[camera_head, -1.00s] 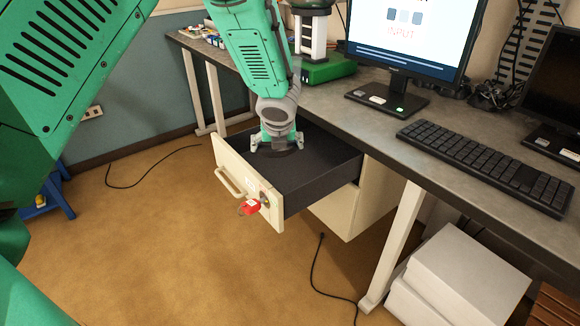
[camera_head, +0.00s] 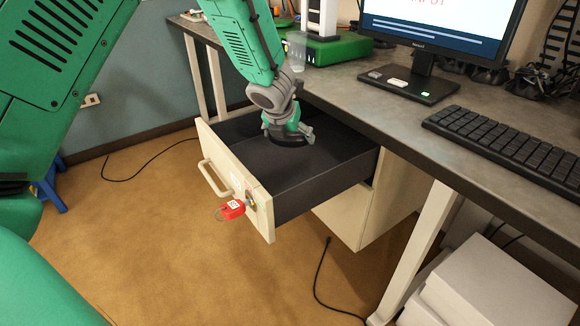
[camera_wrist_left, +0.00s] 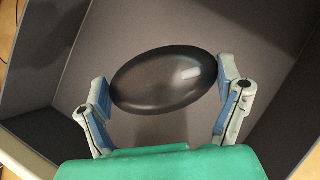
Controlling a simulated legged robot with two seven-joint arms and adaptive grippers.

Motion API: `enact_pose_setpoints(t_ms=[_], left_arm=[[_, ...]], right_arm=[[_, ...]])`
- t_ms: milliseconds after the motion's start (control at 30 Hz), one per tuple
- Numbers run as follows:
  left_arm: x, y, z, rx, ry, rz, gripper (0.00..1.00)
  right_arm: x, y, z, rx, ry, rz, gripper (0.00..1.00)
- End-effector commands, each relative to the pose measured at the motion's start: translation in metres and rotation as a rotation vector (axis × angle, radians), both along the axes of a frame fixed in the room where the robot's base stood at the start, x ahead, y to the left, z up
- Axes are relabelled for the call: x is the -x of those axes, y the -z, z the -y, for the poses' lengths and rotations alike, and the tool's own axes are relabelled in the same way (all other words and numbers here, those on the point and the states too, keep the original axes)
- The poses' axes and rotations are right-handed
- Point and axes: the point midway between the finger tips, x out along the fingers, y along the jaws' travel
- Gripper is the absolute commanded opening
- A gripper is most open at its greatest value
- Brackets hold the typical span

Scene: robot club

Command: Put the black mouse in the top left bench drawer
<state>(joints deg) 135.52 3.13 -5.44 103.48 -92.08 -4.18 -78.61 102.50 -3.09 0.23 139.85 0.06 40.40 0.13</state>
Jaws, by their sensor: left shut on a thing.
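The top left bench drawer (camera_head: 257,190) is pulled open under the bench, its dark inside facing up. My left gripper (camera_head: 289,138) reaches down into it near its back part. In the left wrist view, the black mouse (camera_wrist_left: 165,78) lies between the two fingertips of my left gripper (camera_wrist_left: 164,90), which is shut on it. The dark drawer floor and walls surround it in that view; I cannot tell whether the mouse touches the floor. In the head view the mouse is a dark shape (camera_head: 290,141) mostly covered by the gripper. My right gripper is not in view.
A red padlock tag (camera_head: 232,209) hangs on the drawer front beside the handle (camera_head: 214,180). The bench top (camera_head: 400,112) holds a monitor (camera_head: 437,30), a black keyboard (camera_head: 505,145) and a green device (camera_head: 335,48). White boxes (camera_head: 490,285) stand under the bench.

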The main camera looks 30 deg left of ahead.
Motion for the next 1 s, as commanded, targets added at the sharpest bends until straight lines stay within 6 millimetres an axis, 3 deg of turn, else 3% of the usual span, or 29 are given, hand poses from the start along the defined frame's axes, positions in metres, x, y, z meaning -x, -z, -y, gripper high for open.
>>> enact_pose_setpoints(t_ms=[33, 100, 367, 600, 967, 1000], left_arm=[[0.000, 0.015, -0.001, 0.004, -0.002, 0.000, 0.56], [0.000, 0.023, -0.003, 0.004, -0.002, 0.000, 0.56], [0.000, 0.035, -0.001, 0.002, -0.003, 0.000, 0.56], [0.001, 0.067, 0.001, 0.000, -0.002, -0.001, 0.56], [0.000, 0.069, -0.002, 0.002, -0.003, 0.000, 0.56], [0.000, 0.070, -0.002, 0.002, -0.003, 0.000, 0.89]], right_arm=[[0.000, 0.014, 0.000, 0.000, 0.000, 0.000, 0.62], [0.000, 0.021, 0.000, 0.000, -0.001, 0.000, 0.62], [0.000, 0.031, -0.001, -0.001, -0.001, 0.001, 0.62], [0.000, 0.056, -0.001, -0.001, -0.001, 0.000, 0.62], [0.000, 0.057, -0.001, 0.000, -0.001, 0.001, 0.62], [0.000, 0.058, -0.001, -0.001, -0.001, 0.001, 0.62]])
